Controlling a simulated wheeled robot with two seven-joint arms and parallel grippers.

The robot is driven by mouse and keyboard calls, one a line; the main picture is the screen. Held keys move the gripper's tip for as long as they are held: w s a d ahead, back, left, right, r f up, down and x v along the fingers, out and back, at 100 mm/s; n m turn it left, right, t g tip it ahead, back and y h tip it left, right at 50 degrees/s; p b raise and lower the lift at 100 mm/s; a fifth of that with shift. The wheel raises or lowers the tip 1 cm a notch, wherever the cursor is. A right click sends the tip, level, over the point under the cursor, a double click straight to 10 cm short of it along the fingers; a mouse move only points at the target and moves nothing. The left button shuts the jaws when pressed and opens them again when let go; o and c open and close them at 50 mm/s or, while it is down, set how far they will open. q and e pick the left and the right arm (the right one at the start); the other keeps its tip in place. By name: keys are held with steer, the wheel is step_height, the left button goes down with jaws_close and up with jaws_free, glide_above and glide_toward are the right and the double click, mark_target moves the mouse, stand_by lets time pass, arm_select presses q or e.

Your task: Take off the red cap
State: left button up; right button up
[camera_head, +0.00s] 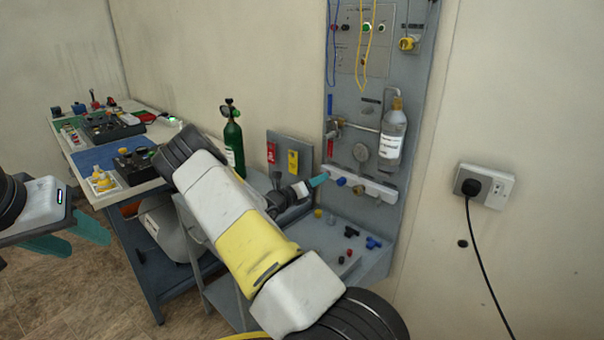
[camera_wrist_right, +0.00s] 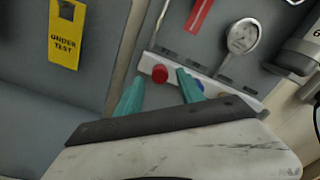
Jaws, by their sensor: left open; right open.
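The red cap (camera_wrist_right: 160,73) is on a white rail (camera_wrist_right: 225,92) on the grey panel. In the right wrist view it shows just beyond the fingertips of my right gripper (camera_wrist_right: 158,90), roughly between them. That gripper is open, with its teal fingers apart and nothing held. In the head view my right gripper (camera_head: 319,181) is at the left end of the rail (camera_head: 375,190), and I cannot make out the red cap there. My left gripper (camera_head: 80,233) is open and empty at the far left, away from the panel.
A blue cap (camera_head: 341,181) sits beside it on the rail, partly behind a finger in the wrist view (camera_wrist_right: 199,86). A bottle (camera_head: 393,132) hangs above. Several small fittings lie on the shelf (camera_head: 318,238) below. A green cylinder (camera_head: 233,143) and a bench stand left.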

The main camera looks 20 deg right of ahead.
steer(key=shift+m, duration=0.4)
steer(key=shift+d, duration=0.1)
steer(key=shift+x, duration=1.15)
jaws_close()
steer(key=shift+n, duration=1.7)
